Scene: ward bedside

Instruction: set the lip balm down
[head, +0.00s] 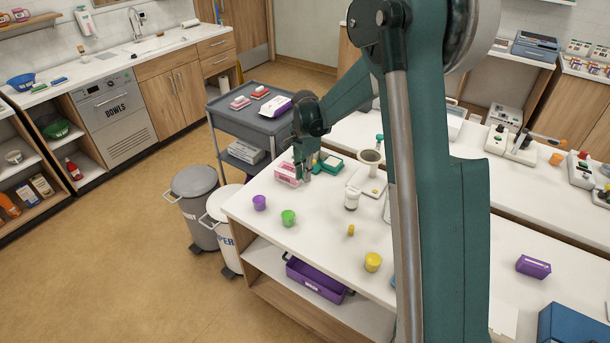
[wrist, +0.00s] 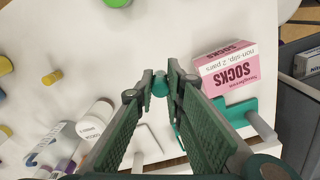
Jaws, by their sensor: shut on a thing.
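My gripper (head: 304,172) is low over the far left part of the white table, beside the pink socks box. In the wrist view my gripper (wrist: 161,84) is shut on a small rounded teal thing (wrist: 160,86) between its fingertips. I take it to be the lip balm; most of it is hidden by the fingers and no label shows. In the head view I cannot make it out. I cannot tell whether it touches the white table top (head: 318,222).
A purple cup (head: 259,203), a green cup (head: 288,218), a small yellow thing (head: 351,230) and a yellow cup (head: 373,262) are spread nearer. Bare table lies between them.

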